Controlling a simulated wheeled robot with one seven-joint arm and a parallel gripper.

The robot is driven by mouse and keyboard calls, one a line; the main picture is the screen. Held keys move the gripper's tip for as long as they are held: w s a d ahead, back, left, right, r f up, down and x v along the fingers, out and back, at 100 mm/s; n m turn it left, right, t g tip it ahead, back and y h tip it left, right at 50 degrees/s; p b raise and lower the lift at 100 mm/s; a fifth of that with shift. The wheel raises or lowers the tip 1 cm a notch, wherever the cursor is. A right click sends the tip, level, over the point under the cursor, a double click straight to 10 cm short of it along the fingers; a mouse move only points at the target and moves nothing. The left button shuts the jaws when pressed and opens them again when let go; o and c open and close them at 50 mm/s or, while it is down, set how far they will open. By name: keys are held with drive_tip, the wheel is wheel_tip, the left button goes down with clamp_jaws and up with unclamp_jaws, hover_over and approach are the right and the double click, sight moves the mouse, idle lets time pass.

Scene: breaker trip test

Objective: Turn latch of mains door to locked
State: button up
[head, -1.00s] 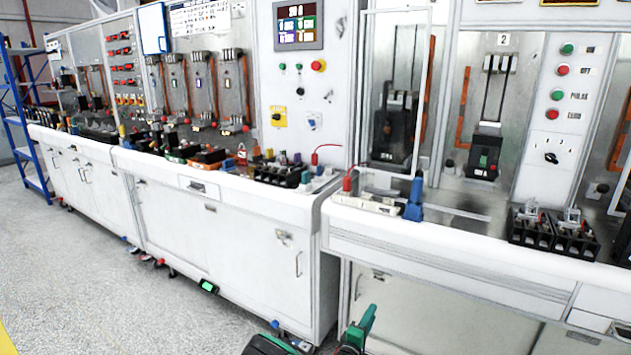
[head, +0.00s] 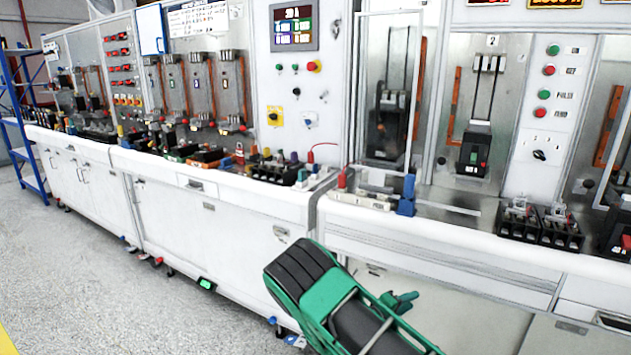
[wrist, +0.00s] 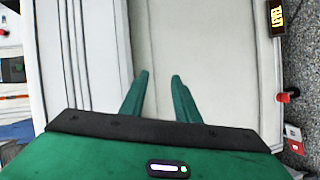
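My gripper (head: 402,299) is low at the front of the right bench in the head view, partly hidden by my arm. In the wrist view my gripper (wrist: 160,75) has two green fingers apart with nothing between them, facing a pale flat panel (wrist: 205,60). Which door is the mains door is not clear. A white cabinet door (head: 245,240) under the middle bench carries a small latch plate (head: 281,233), left of my arm. The latch's setting is too small to tell. No latch is clear in the wrist view.
The white bench edge (head: 450,240) runs above my gripper. Black breaker units (head: 540,227) and a blue clamp (head: 407,195) stand on the benchtop. A small green-lit box (head: 206,285) lies by the cabinet foot. The speckled floor (head: 110,290) at left is open.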

drive_tip(key=s+d+r+m+g+y, duration=0.5)
drive_tip(key=s+d+r+m+g, duration=0.45)
drive_tip(key=s+d+r, duration=0.85)
drive_tip(key=s+a+r+y, duration=0.2)
drive_tip(key=s+r, duration=0.1)
drive_tip(key=s, duration=0.6)
drive_tip(key=s+a+r+m+y, duration=0.1)
drive_tip(key=s+a+r+y, duration=0.1)
drive_tip(key=s, duration=0.8)
drive_tip(key=s+a+r+m+y, duration=0.1)
drive_tip(key=s+a+r+y, duration=0.1)
drive_tip(key=s, duration=0.8)
drive_tip(key=shift+a+r+y, duration=0.3)
drive_tip(key=shift+r+y, duration=0.5)
drive_tip(key=shift+y, duration=0.1)
drive_tip(key=shift+w+d+f, duration=0.1)
drive_tip(key=shift+w+f, duration=0.15)
drive_tip(key=shift+w, duration=0.3)
